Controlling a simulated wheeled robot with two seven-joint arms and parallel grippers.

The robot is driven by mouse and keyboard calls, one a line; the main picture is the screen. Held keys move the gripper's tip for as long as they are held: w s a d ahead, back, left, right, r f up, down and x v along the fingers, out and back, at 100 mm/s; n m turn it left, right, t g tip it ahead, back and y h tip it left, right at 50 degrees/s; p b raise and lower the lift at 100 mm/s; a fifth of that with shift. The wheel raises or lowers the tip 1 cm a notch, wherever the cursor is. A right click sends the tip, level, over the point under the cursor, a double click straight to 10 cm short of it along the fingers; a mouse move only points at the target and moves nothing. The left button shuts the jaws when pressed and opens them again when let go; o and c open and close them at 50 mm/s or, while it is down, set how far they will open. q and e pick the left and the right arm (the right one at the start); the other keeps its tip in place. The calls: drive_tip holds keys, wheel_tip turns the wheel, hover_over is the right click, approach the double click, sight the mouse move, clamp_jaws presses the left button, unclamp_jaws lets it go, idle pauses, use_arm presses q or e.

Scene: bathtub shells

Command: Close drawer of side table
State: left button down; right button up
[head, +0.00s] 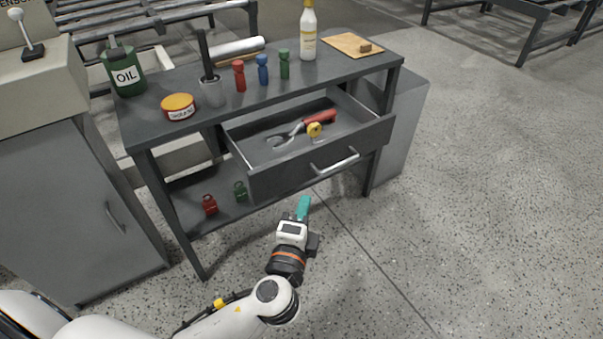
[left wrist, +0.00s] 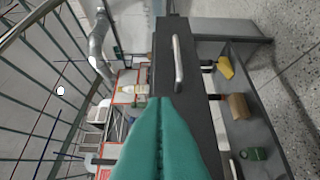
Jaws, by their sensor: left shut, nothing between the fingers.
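The dark grey side table (head: 140,140) stands ahead, with its drawer (head: 255,143) pulled open toward me. The drawer front has a silver bar handle (head: 335,161), which also shows in the left wrist view (left wrist: 178,60). Inside lie a tool with red grips (head: 318,117) and a small yellow item (head: 314,130). My left gripper (head: 303,208) has teal fingers pressed together, empty. It is in front of and below the drawer front, apart from it in the head view. In the left wrist view the fingertips (left wrist: 160,100) overlap the drawer front's edge. My right gripper is not in view.
The tabletop holds an oil can (head: 124,75), an orange-lidded tin (head: 178,106), several small bottles (head: 262,70), a white bottle (head: 308,35) and a board (head: 345,42). Red (head: 209,205) and green padlocks sit on the lower shelf. A grey cabinet (head: 70,215) stands left; floor right is clear.

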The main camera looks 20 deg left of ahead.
use_arm(q)
drive_tip(key=w+a, duration=0.1)
drive_tip(key=w, duration=0.2)
drive_tip(key=w+a, duration=0.1)
drive_tip(key=w, duration=0.2)
drive_tip(key=w+a, duration=0.1)
drive_tip(key=w, duration=0.2)
drive_tip(key=shift+w+a+b, duration=0.25)
drive_tip(key=shift+w+b, duration=0.1)
drive_tip(key=shift+w, duration=0.05)
drive_tip(key=shift+w+a, duration=0.25)
drive_tip(key=shift+a, duration=0.1)
drive_tip(key=w+a, duration=0.4)
drive_tip(key=a, duration=0.1)
drive_tip(key=w+a+b, duration=0.1)
drive_tip(key=w+a, duration=0.3)
drive_tip(key=a, duration=0.2)
drive_tip(key=w+a, duration=0.4)
drive_tip(key=a, duration=0.1)
drive_tip(key=shift+w+a, duration=0.15)
drive_tip(key=shift+w, duration=0.2)
drive_tip(key=shift+w+a+r, duration=0.1)
drive_tip(key=shift+a+r, duration=0.15)
